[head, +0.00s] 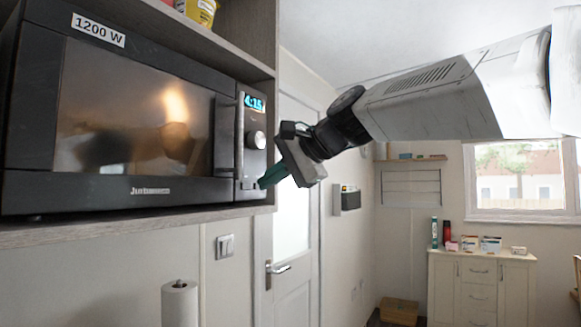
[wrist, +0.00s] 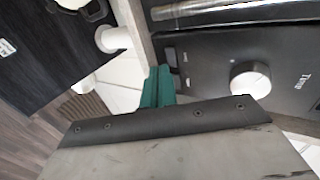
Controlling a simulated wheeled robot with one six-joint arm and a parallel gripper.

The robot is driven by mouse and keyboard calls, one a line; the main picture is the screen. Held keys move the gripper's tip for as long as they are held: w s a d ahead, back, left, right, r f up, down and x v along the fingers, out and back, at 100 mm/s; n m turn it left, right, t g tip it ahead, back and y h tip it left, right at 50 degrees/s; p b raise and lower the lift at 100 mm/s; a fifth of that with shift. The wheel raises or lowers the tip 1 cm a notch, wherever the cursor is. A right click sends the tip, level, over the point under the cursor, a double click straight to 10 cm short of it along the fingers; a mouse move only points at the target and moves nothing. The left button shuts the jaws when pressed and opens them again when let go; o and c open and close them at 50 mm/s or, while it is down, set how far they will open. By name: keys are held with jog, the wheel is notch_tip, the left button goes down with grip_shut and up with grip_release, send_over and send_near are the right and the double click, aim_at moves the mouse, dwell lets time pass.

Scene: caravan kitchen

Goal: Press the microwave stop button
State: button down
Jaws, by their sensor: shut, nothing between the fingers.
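The black microwave (head: 110,75) sits on a shelf at the left in the head view, its door closed. Its right-hand control panel has a lit clock display (head: 254,102) and a round silver knob (head: 256,140), which also shows in the wrist view (wrist: 250,79). In the wrist view a small dark button (wrist: 170,53) lies beside the teal fingers; its label is too small to read. My gripper (head: 266,181) is shut and empty, its teal fingertips at the panel's lower part. They also show in the wrist view (wrist: 157,85). I cannot tell whether they touch the panel.
The vertical door handle (head: 239,135) stands out just left of the panel. The wooden shelf edge (head: 150,228) runs under the microwave. A paper roll (head: 180,303) stands below. A white door (head: 297,230) is behind my gripper, with open room to the right.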

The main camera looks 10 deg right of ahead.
jog(key=shift+w+a, duration=0.9)
jog(key=shift+a, duration=0.25)
jog(key=shift+w+a+r, duration=0.1)
jog(key=shift+w+a, duration=0.15)
jog(key=shift+a, duration=0.1)
jog(key=shift+r, duration=0.15)
jog(key=shift+s+d, duration=0.35)
send_near(247, 182)
jog(key=s+d+r, duration=0.1)
jog(key=s+d, duration=0.4)
jog(key=shift+w+d, duration=0.1)
jog(key=shift+w, duration=0.05)
